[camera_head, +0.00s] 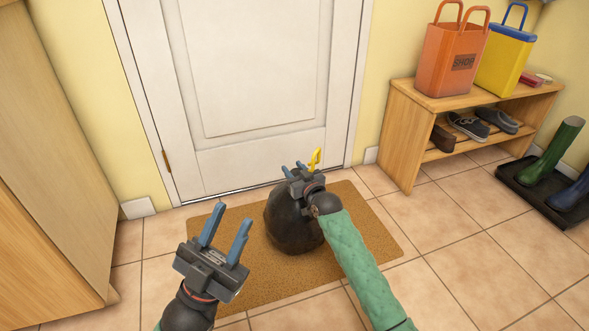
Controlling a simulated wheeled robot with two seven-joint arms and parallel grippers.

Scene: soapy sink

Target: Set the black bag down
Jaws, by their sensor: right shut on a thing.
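The black bag (286,226) is a round, dark, full sack. It is at the brown doormat (375,224) in front of the white door; I cannot tell whether its underside touches the mat. My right gripper (298,168) is over the top of the bag, shut on it, and hides the gripped part. A yellow piece (315,158), perhaps the bag's tie, sticks up beside the fingers. My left gripper (235,214) is open and empty, in front and to the left of the bag.
The closed door (260,75) stands behind the mat. A wooden bench (402,120) at the right holds an orange bag (450,58), a yellow bag (502,62) and shoes. Boots (555,155) stand on a dark tray. A wooden cabinet (60,150) is at left. Tiles between are clear.

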